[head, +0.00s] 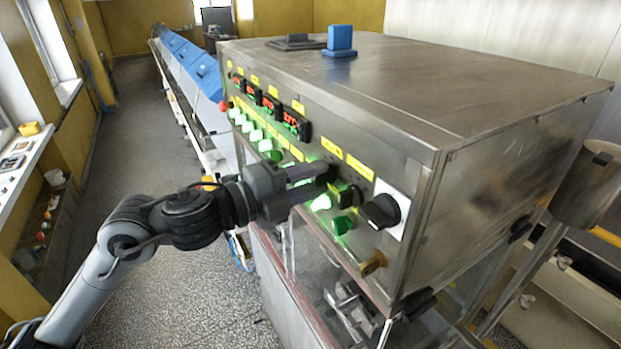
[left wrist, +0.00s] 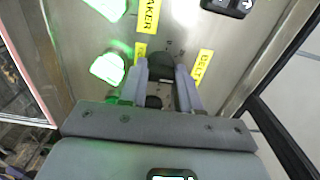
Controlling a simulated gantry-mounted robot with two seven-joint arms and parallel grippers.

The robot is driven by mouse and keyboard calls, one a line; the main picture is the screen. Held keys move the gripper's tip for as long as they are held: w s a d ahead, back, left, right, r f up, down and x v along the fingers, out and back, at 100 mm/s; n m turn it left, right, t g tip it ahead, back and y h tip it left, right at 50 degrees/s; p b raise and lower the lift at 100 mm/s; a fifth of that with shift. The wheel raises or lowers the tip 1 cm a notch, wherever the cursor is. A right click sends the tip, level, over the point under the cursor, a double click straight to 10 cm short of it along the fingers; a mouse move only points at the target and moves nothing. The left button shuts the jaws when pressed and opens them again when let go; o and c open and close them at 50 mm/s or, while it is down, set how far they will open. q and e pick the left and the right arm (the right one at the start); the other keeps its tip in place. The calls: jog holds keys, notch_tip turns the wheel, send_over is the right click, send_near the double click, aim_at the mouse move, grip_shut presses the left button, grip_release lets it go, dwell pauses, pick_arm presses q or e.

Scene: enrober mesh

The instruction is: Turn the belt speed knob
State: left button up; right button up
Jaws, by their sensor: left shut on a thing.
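The control panel (head: 310,150) is the metal front face of a large steel box. My left gripper (head: 326,176) reaches it from the left in the head view and is shut on a black knob. In the left wrist view the knob (left wrist: 165,67) sits between the two fingertips, with a yellow label reading BELT (left wrist: 201,67) just right of it. In the head view my fingers largely hide this knob. Another black control (head: 349,195) sits just right of the fingertips. My right gripper is not in view.
Lit green buttons (head: 320,202) surround the gripper. A large black rotary switch (head: 381,211) on a white plate is to the right. Red displays (head: 270,105) and a red button (head: 223,106) are further left. A blue block (head: 340,40) stands on the box top.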

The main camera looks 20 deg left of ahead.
pick_arm(q)
jog(key=o, duration=1.1)
jog(key=shift+w+d, duration=0.1)
jog(key=shift+c, duration=0.2)
jog(key=shift+s+a+f+b, duration=0.1)
jog(key=shift+s+a+b, duration=0.2)
jog(key=shift+s+a, duration=0.15)
jog(key=b+v, duration=0.4)
jog(key=v, duration=0.5)
jog(key=shift+s, duration=0.3)
jog(key=shift+a, duration=0.15)
